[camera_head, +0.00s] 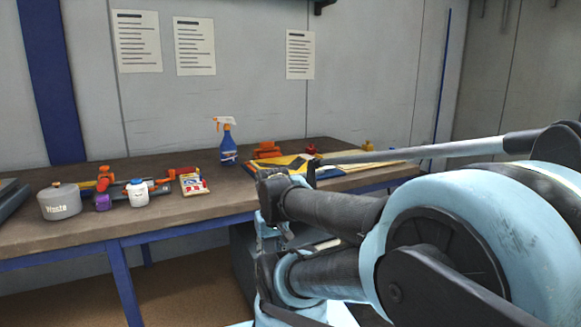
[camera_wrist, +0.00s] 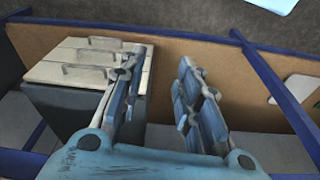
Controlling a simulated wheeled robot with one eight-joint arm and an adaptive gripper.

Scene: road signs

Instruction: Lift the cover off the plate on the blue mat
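I see no blue mat, plate or plate cover in either view. My gripper (camera_wrist: 160,72) shows in the wrist view with its two fingers apart and nothing between them. It points at the space beneath a blue-framed bench, with a drawer unit behind and left of the fingers. In the head view my arm crosses the right half and hides part of the bench; I cannot make out the fingers there.
The workbench (camera_head: 180,222) holds a lidded grey "Waste" pot (camera_head: 60,201), a white jar (camera_head: 137,193), a blue spray bottle (camera_head: 227,143), a small sign-printed box (camera_head: 193,181) and yellow items at the right. The drawer unit (camera_wrist: 88,62) stands beneath. Blue legs (camera_wrist: 275,85) are obstacles.

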